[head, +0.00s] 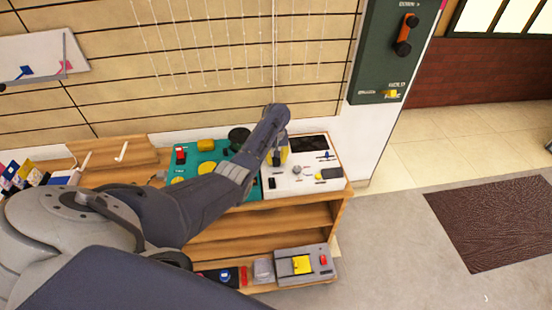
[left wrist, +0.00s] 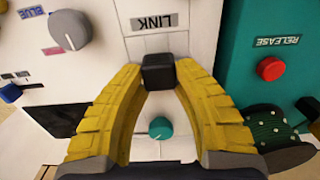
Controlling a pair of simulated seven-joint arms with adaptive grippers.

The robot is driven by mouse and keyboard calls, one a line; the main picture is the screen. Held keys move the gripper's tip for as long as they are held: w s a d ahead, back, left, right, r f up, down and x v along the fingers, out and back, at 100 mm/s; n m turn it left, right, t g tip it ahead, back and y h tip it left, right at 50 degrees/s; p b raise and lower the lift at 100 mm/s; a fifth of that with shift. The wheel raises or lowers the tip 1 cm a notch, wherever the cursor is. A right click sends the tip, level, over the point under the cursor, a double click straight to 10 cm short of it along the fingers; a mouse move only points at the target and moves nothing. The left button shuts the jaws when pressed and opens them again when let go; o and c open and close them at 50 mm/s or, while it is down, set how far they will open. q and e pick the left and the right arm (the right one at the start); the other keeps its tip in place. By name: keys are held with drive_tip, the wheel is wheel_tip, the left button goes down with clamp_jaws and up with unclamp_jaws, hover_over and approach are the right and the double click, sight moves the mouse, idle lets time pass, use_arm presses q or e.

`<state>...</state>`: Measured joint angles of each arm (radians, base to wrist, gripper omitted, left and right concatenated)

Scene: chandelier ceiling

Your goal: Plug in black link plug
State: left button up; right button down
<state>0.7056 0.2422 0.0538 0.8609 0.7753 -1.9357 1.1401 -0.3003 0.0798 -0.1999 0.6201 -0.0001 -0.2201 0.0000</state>
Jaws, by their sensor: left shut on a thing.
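The black link plug (left wrist: 158,70) is a small black block between my left gripper's fingertips (left wrist: 159,76) in the left wrist view. The yellow fingers are shut on its two sides. It is right at the white panel (left wrist: 112,52), beside the upside-down LINK label (left wrist: 154,22). I cannot tell whether it is seated in a socket or just in front of the panel. In the head view my left gripper (head: 283,157) is over the left part of the white panel (head: 308,187), and the plug is hidden there. My right gripper is not in view.
A teal panel (left wrist: 225,60) with a red RELEASE button (left wrist: 270,68) adjoins the white one. A grey knob (left wrist: 70,30) and a teal knob (left wrist: 160,128) are near the fingers. A grey box (head: 310,268) sits on the wooden shelf below.

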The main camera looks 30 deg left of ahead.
use_arm(q)
drive_tip(key=o, duration=1.5)
drive_tip(key=shift+r, duration=0.15)
drive_tip(key=shift+r, duration=3.6)
clamp_jaws()
